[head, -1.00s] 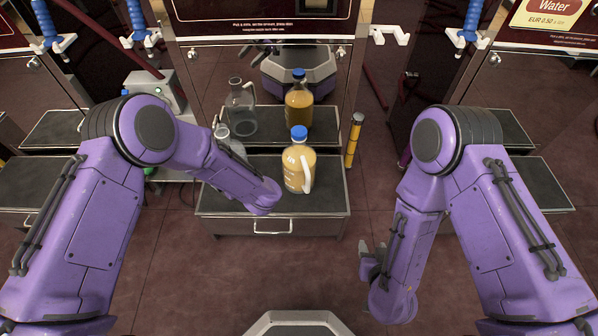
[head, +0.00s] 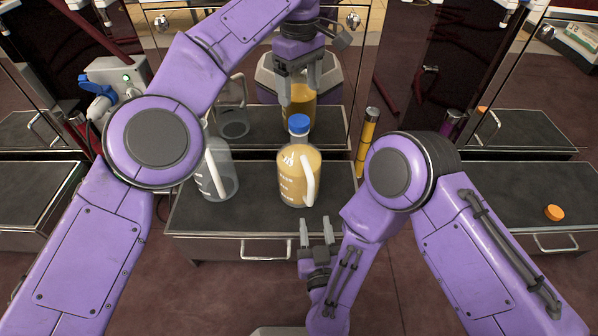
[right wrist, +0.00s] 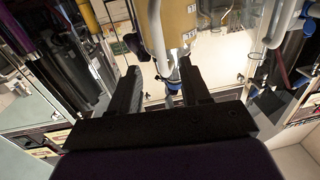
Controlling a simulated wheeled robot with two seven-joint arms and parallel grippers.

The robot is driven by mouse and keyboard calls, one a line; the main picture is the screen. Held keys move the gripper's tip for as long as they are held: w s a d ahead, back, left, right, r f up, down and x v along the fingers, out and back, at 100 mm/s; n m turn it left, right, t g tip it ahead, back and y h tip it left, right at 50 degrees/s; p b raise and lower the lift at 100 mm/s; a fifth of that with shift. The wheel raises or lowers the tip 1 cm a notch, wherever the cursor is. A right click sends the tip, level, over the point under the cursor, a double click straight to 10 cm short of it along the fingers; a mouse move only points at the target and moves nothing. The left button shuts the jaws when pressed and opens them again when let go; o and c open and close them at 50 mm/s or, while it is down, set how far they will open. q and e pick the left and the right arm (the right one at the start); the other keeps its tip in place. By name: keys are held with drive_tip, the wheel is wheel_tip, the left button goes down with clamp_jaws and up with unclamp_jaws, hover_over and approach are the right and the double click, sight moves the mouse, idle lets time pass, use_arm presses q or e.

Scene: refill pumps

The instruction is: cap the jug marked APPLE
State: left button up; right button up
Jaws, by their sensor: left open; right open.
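A jug of yellow liquid (head: 299,178) stands upright on the dark counter, its white handle toward the right front. Its white lettering is too small to read. A blue cap (head: 299,122) sits on its neck; I cannot tell how tightly. The jug also shows at the top of the right wrist view (right wrist: 181,22). An empty clear jug (head: 220,170) stands to its left. My left gripper (head: 297,92) is open, fingers down, above and beyond the blue cap, apart from it. My right gripper (head: 317,226) is open and empty, in front of the counter's front edge, below the jug.
The mirrored panel behind the counter (head: 190,222) repeats the jugs. An orange cap (head: 554,212) lies on the right counter (head: 510,190). A yellow-and-black post (head: 368,140) stands right of the jug. A grey box (head: 118,75) with a blue nozzle is at left.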

sight(311, 198)
drive_tip(key=w, duration=0.6)
drive_tip(key=w+a, duration=0.1)
drive_tip(key=w, duration=0.3)
clamp_jaws()
